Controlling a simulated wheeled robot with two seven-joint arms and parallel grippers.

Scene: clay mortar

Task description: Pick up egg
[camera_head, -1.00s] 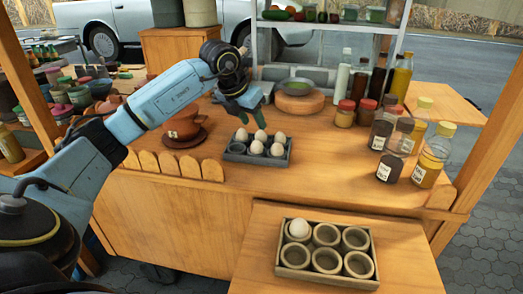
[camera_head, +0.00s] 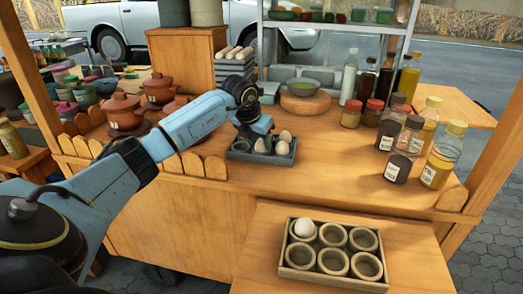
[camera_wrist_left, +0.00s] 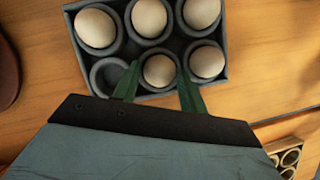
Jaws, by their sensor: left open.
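A dark grey egg tray (camera_head: 236,157) sits on the wooden counter and holds several pale eggs; one egg (camera_head: 283,147) shows at its right. My left gripper (camera_head: 258,141) is over the tray, pointing down, and partly hides it. In the left wrist view, its open fingers (camera_wrist_left: 158,80) stand on either side of a near-row middle egg (camera_wrist_left: 159,71). I cannot tell if they touch it. The cup (camera_wrist_left: 107,75) to its left is empty. A second tray (camera_head: 310,273) on the lower front shelf holds one egg (camera_head: 304,228) in its back left cup. My right gripper is not in view.
Clay pots (camera_head: 125,111) stand left of the egg tray. A green bowl (camera_head: 299,84) on a round wooden board is behind it. Jars and bottles (camera_head: 441,155) stand at the right. Low wooden scallops (camera_head: 193,164) line the counter's front left edge. Counter right of the tray is clear.

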